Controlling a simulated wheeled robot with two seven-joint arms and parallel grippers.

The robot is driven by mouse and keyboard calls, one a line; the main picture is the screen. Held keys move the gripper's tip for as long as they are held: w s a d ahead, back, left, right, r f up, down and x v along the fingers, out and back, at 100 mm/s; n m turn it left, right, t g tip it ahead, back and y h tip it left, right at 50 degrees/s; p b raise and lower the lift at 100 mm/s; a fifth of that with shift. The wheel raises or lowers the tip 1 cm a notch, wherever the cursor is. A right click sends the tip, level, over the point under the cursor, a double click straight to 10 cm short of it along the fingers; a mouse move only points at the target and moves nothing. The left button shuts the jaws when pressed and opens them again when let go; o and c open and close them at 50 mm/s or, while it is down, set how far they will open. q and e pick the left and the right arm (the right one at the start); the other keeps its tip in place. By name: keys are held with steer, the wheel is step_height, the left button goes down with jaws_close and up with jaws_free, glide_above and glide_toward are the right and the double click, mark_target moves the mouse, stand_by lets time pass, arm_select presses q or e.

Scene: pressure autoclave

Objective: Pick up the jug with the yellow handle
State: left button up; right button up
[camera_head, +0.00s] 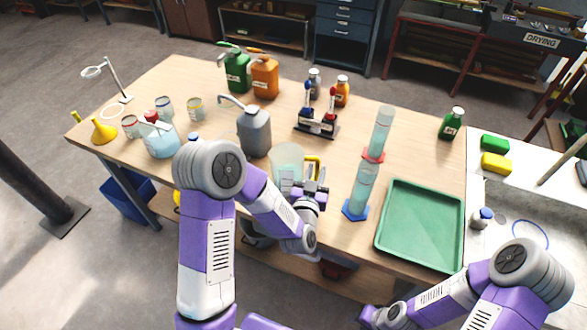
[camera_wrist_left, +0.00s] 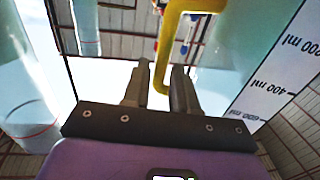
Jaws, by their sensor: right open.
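The clear jug (camera_head: 287,160) with the yellow handle (camera_head: 314,160) stands near the front edge of the wooden table, right of the grey jerrycan. My left gripper (camera_head: 317,188) is at the handle side of the jug. In the left wrist view the yellow handle (camera_wrist_left: 170,38) runs down between the fingers of the left gripper (camera_wrist_left: 160,80), which stand close together around it. The jug's wall with its ml marks (camera_wrist_left: 275,85) fills the right of that view. My right gripper (camera_head: 371,316) is open and away from the jug, low in the head view.
Two measuring cylinders (camera_head: 362,190) (camera_head: 379,130) stand right of the jug. A grey jerrycan (camera_head: 254,132) stands to its left. A green tray (camera_head: 421,225) lies at the right. A rack with red and blue parts (camera_head: 317,124) stands behind. Beakers (camera_head: 162,140) stand at the left.

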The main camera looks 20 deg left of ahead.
mark_target(317, 168)
arm_select(q)
steer(key=shift+w+a+p, duration=0.2)
steer(key=shift+w+p, duration=0.1)
steer(key=shift+w, duration=1.2)
steer(key=shift+c, duration=0.2)
jaws_close()
steer(key=shift+r, duration=0.1)
